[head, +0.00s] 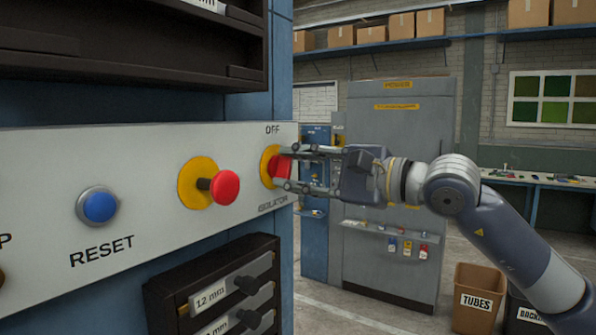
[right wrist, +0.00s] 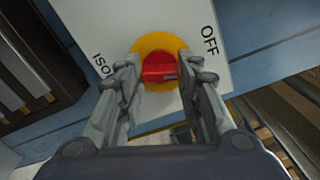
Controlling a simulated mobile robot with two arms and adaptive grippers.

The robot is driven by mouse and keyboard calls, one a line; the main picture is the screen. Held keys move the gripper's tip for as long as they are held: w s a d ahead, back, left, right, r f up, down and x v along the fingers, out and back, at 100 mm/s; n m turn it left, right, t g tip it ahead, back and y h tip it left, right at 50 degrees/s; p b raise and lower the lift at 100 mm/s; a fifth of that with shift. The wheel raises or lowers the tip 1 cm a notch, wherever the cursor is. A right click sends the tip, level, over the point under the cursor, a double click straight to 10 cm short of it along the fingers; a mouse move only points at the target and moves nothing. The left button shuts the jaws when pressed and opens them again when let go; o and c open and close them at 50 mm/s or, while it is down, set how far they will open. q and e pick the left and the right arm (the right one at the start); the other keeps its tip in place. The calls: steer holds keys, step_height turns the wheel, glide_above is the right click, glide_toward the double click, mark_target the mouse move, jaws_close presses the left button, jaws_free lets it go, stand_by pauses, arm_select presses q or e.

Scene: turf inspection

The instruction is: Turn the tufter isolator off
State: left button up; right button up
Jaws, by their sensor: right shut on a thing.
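The isolator is a red knob (head: 281,168) on a yellow round plate, at the right end of the pale panel (head: 150,146) in the head view. "OFF" is printed above it and "ISOLATOR" below. My right gripper (head: 287,169) reaches in from the right, with its fingers at the knob. In the right wrist view the red knob (right wrist: 159,68) sits between the two fingertips (right wrist: 165,75), its grip bar lying roughly across the picture. The right gripper is shut on the knob. My left gripper is not in view.
A red mushroom button (head: 225,187) on a yellow plate and a blue reset button (head: 98,206) sit left of the isolator. A dark drawer rack (head: 165,296) is below the panel, a dark shelf (head: 120,45) above. A grey cabinet (head: 395,150) stands behind my right arm.

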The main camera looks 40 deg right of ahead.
steer(key=shift+n, duration=2)
steer(key=o, duration=1.1)
steer(key=shift+c, duration=0.2)
steer(key=shift+s, duration=0.1)
